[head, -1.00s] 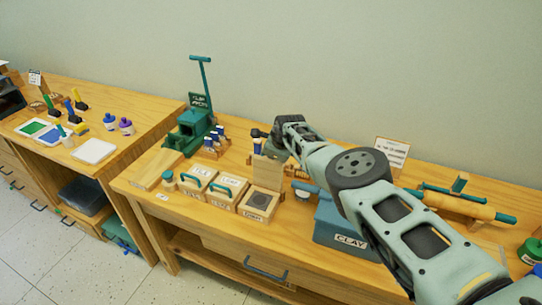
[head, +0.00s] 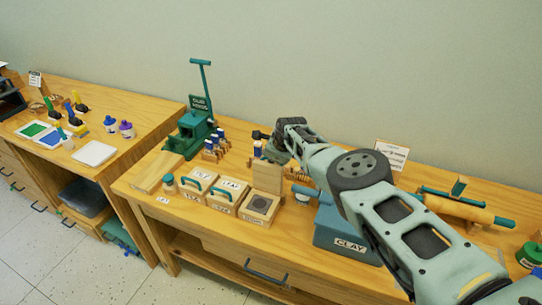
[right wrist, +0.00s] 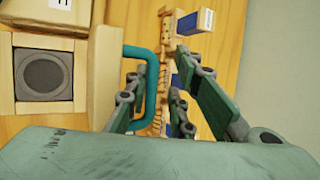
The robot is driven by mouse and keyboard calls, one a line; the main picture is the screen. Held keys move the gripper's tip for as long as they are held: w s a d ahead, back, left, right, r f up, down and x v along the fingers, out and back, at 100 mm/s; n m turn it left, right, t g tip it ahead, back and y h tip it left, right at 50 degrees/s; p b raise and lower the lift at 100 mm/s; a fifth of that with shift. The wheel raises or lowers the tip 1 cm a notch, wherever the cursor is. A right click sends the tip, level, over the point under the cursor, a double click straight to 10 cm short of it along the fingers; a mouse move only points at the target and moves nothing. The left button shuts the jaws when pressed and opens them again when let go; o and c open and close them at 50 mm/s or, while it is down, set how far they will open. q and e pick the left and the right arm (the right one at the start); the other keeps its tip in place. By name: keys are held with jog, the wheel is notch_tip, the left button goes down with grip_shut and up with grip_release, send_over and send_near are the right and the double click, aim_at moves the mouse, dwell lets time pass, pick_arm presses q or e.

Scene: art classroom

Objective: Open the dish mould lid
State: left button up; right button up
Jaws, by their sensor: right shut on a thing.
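The dish mould (head: 247,213) is a pale wooden box on the bench, with a dark round hollow uncovered in its top. The hollow also shows in the right wrist view (right wrist: 44,74). Its lid (head: 267,176) stands raised, about upright, at the back of the box. In the right wrist view the lid (right wrist: 103,75) shows nearly edge-on, with a teal handle (right wrist: 152,85) on its far side. My right gripper (head: 266,148) is behind the lid and shut on the handle; the exact finger contact is partly hidden. My left gripper is not in view.
Two closed moulds with teal handles (head: 198,183) (head: 230,192) stand left of the dish mould. A blue clay bin (head: 340,225) stands to the right under my arm. A green press (head: 192,130) and small bottles (head: 217,140) stand behind. A rolling pin (head: 455,207) lies far right.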

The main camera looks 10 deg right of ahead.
jog(key=d+r+p, duration=0.1)
jog(key=r+p, duration=0.1)
jog(key=r, duration=0.1)
jog(key=w+d+r+p, duration=0.1)
jog(key=p, duration=0.1)
jog(key=shift+d+r, duration=0.3)
jog(key=shift+d, duration=0.05)
jog(key=shift+o, duration=0.7)
jog(key=shift+d+r+p, duration=0.35)
jog(key=shift+r+p, duration=0.3)
jog(key=shift+p, duration=0.35)
jog(key=shift+s+d+r+p, duration=0.45)
jog(key=shift+d+r+p, duration=0.1)
jog(key=shift+r+p, duration=0.05)
jog(key=shift+c, duration=0.7)
jog(key=shift+a+r+p, duration=0.1)
jog(key=shift+a+p, duration=0.15)
jog(key=shift+p, duration=0.1)
jog(key=shift+s, duration=0.1)
